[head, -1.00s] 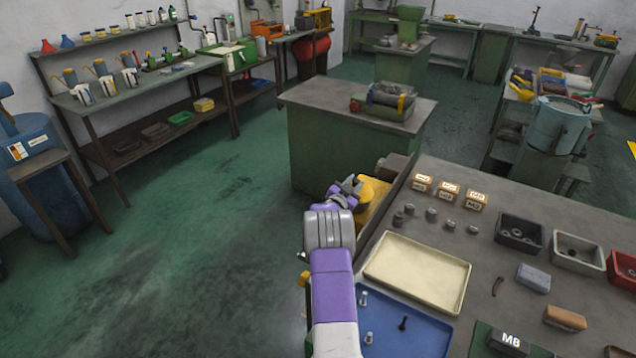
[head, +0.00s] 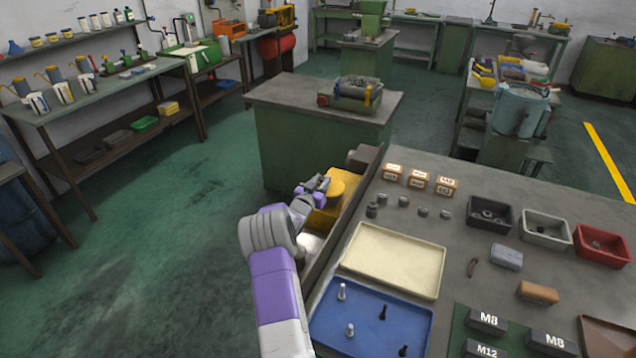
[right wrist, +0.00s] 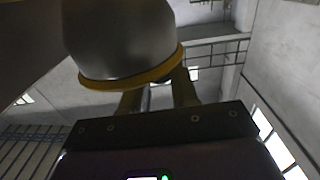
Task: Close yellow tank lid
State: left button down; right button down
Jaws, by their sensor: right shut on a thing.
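The yellow tank (head: 322,222) stands against the left side of the grey workbench, partly hidden by my right arm. Its rounded yellow lid (head: 343,184) shows at the top, beside my right gripper (head: 322,186). In the right wrist view, a dark rounded form with a yellow rim (right wrist: 130,80) fills the upper left, in front of the fingers, which show partly behind it. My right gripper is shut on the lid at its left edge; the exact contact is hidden. I cannot tell how far the lid is from its seat. My left gripper is not in view.
The workbench (head: 460,215) carries a cream tray (head: 392,262), a blue tray (head: 375,325) with bolts, small boxes and bins. A green cabinet (head: 310,150) stands behind the tank. The green floor to the left of my arm is free.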

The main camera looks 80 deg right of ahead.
jog(key=c, duration=0.9)
grip_release()
jog(key=shift+f, duration=0.1)
jog(key=v, duration=0.7)
jog(key=shift+a, duration=0.3)
